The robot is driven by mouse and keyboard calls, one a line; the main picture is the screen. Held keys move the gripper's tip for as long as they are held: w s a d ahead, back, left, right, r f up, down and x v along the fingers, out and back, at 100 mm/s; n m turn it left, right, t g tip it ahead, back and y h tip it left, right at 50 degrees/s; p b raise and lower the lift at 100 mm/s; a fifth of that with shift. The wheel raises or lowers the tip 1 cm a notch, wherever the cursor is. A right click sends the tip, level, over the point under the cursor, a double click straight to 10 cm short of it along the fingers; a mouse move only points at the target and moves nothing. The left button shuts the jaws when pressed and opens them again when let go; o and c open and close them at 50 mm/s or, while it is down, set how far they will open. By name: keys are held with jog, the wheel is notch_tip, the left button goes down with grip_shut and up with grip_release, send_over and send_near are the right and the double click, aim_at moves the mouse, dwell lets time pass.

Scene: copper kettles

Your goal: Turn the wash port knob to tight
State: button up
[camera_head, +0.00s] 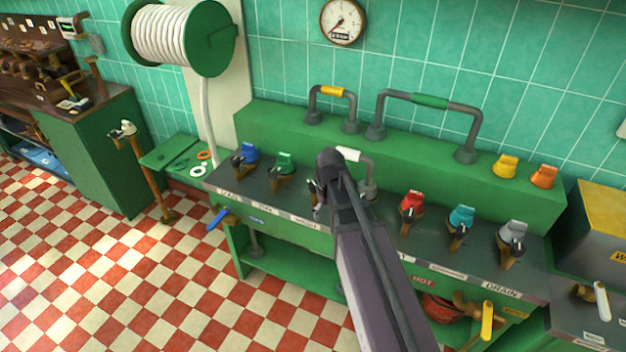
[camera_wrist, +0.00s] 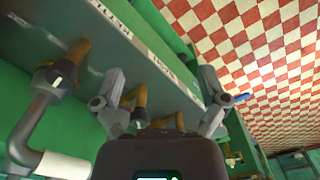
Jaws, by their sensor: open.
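The green bench (camera_head: 300,120) carries a row of ports on its dark top, with coloured caps and brown handles. Text on the front labels is too small or blurred to pick out the wash port surely. My arm's dark end covers the middle of the row in the head view, partly hiding a port (camera_head: 313,187) there. In the wrist view my gripper (camera_wrist: 160,98) is open, its two grey fingers wide apart. A brown knob handle (camera_wrist: 138,98) shows between them, nearer the left finger; contact cannot be told. Another brown-handled port (camera_wrist: 62,75) lies to the left.
A pipe with a white grip (camera_head: 348,154) rises close behind my arm; its grip also shows in the wrist view (camera_wrist: 65,166). Red (camera_head: 411,201), teal (camera_head: 461,215) and grey capped ports stand to the right. Checkered floor (camera_head: 180,290) is open at the left.

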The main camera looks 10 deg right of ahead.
aim_at(314, 183)
jog(key=w+r+n+p, duration=0.3)
jog(key=w, duration=0.6)
jog(key=w+r+n+p, duration=0.3)
jog(key=w+r+n, duration=0.1)
jog(key=w, duration=0.6)
jog(key=shift+w+a+r, duration=0.15)
jog(key=shift+w+r, duration=0.1)
jog(key=shift+w, duration=0.05)
jog(key=shift+f, duration=0.2)
notch_tip(314, 183, down, 14)
jog(key=b, duration=1.3)
jog(key=shift+r, duration=0.25)
